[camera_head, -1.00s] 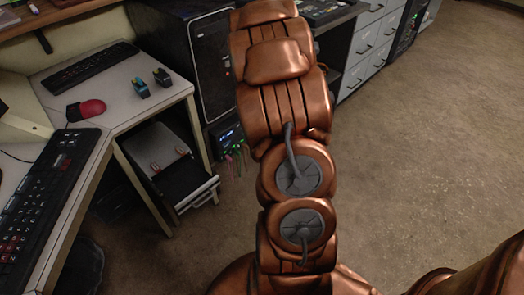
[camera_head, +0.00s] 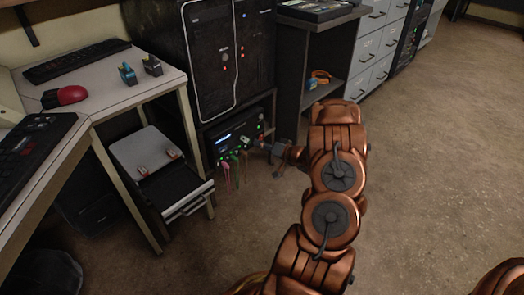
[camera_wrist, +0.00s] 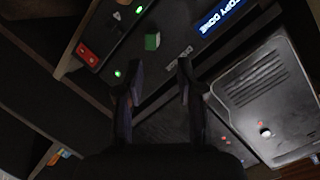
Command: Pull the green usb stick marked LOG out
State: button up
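A green usb stick (camera_wrist: 152,41) sticks out of the dark front panel (camera_wrist: 185,32) in the wrist view. I cannot read a LOG mark on it. My gripper (camera_wrist: 160,78) is open, with its two dark fingers apart and nothing between them. The green stick lies beyond the fingertips, apart from them. In the head view, my gripper (camera_head: 278,160) is just right of the low black unit (camera_head: 236,125) with lights and coloured cords at its front.
A lit display (camera_wrist: 226,16) reads COPY DONE. A red piece (camera_wrist: 87,54) is on the panel's left, near green lights. The black computer tower (camera_head: 222,60) stands above the unit. A desk with an open drawer (camera_head: 180,195) is at left. The floor at right is clear.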

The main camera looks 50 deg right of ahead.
aim_at(250, 142)
jog(key=shift+f+b+x, duration=0.15)
jog(key=shift+b+x, duration=0.4)
jog(key=shift+x, duration=0.85)
jog(key=shift+f+b+x, duration=0.2)
jog(key=shift+b+x, duration=0.35)
jog(key=shift+x, duration=0.85)
jog(key=shift+w+d+r+p, duration=0.15)
jog(key=shift+w+p, duration=0.15)
jog(key=shift+p, duration=0.4)
jog(key=shift+f+p+x, duration=0.25)
jog(key=shift+p+x, duration=0.5)
jog(key=shift+x, duration=0.55)
jog(key=shift+d, duration=0.1)
grip_shut()
jog(key=shift+f+p+v, duration=0.25)
jog(key=shift+p+v, duration=0.25)
jog(key=shift+v, duration=0.7)
